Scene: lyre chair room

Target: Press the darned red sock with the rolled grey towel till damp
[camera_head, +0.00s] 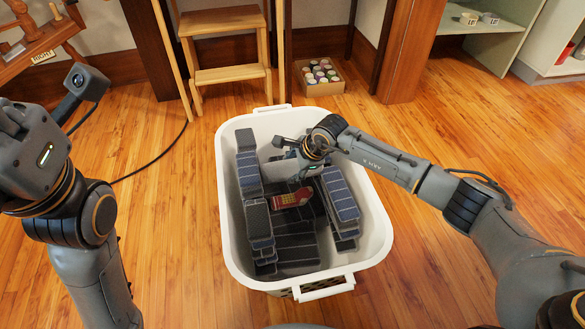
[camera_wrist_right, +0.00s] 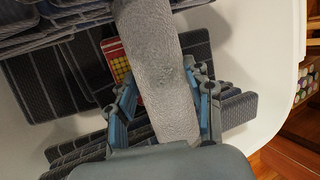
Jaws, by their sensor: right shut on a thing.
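The red sock (camera_head: 290,198) with a yellow darned patch lies on dark folded cloths inside the white laundry basket (camera_head: 232,225). In the right wrist view the sock (camera_wrist_right: 118,62) shows partly behind the rolled grey towel (camera_wrist_right: 155,60). My right gripper (camera_wrist_right: 163,78) is shut on the towel, with a finger on each side. In the head view this gripper (camera_head: 297,168) is down inside the basket, just above the sock. I cannot tell whether the towel touches the sock. My left gripper (camera_head: 14,118) is at the left edge, away from the basket, its fingers unclear.
Stacks of dark patterned cloths (camera_head: 340,195) line both sides of the basket. A wooden step stool (camera_head: 228,75) and a box of small jars (camera_head: 322,76) stand behind it. A black cable (camera_head: 150,165) lies on the floor at left. Bare floor surrounds the basket.

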